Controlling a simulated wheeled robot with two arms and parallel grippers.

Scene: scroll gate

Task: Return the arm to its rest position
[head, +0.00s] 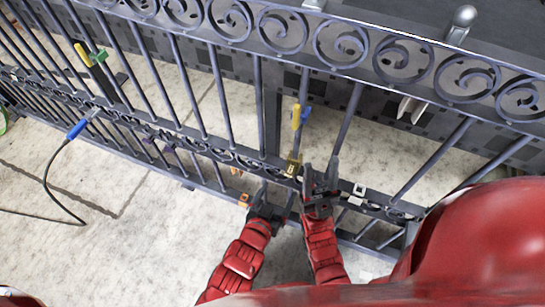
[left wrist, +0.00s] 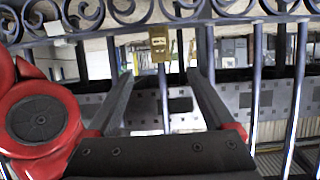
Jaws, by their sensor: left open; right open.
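My left gripper (head: 270,196) is in front of the lower part of the grey scroll gate (head: 215,85), left of my right gripper. In the left wrist view, the left gripper (left wrist: 160,80) has its two fingers spread with nothing held between them. A brass padlock (left wrist: 159,44) hangs at the scroll rail beyond the fingertips; it also shows in the head view (head: 293,167), just above and between the grippers. My right gripper (head: 320,180) is open close to the bars, right of the padlock. I cannot tell whether it touches the gate.
A yellow and blue piece (head: 300,117) is on a bar above the padlock. A yellow and green tool (head: 91,56) and a blue-handled cable (head: 76,130) are at the left. An orange piece (head: 243,200) sits left of my left gripper.

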